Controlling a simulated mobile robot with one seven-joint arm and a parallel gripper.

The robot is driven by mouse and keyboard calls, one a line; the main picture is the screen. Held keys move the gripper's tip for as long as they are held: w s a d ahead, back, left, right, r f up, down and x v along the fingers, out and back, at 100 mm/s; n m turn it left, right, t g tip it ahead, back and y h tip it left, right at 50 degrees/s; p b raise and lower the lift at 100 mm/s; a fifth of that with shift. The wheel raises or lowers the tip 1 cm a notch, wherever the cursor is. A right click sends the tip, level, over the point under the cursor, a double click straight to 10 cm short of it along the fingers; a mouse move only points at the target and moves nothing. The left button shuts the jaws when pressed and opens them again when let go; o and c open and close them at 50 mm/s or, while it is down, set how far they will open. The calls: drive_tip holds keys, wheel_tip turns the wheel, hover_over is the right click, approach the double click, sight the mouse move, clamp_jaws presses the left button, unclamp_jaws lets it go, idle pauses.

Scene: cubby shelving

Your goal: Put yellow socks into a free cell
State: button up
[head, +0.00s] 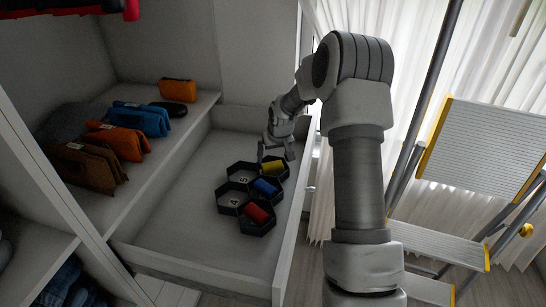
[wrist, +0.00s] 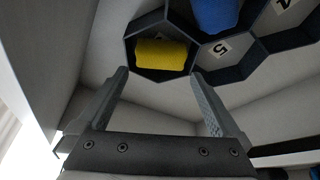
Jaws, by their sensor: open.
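The yellow socks (head: 274,167) are a small rolled bundle lying in the far cell of a black hexagonal organizer (head: 220,203) in the drawer. In the wrist view the yellow socks (wrist: 162,54) sit inside their dark cell, beyond the fingertips and roughly centred between them. My gripper (head: 277,156) is open and empty just above that far cell; its spread fingers also show in the wrist view (wrist: 159,74). Two empty cells with white number labels, a far-left one (head: 242,174) and a near-left one (head: 233,196), show in the head view.
Blue socks (head: 266,186) and red socks (head: 256,212) fill neighbouring cells. The drawer wall (head: 292,235) rises close on the right. A shelf with several bags, including an orange one (head: 118,141), is at left. A stepladder (head: 485,145) stands at right. The drawer floor left of the organizer is clear.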

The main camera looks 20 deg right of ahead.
drive_tip(key=p+v, duration=0.4)
drive_tip(key=v, duration=1.1)
drive_tip(key=shift+r, duration=0.15)
drive_tip(key=s+a+r+p, duration=0.1)
drive_tip(key=s+a+r, duration=0.5)
drive_tip(key=s+r, duration=0.75)
drive_tip(key=s+a+r+t, duration=0.1)
drive_tip(key=s+a, duration=0.2)
drive_tip(key=s, duration=0.6)
drive_tip(key=s+a+r, duration=0.1)
drive_tip(key=s+a, duration=0.2)
drive_tip(key=s, duration=0.6)
wheel_tip(320, 180, up, 20)
drive_tip(key=p, duration=1.9)
drive_tip(key=shift+r+n+p, duration=0.2)
drive_tip(key=shift+n+p, duration=0.15)
drive_tip(key=shift+n, duration=0.05)
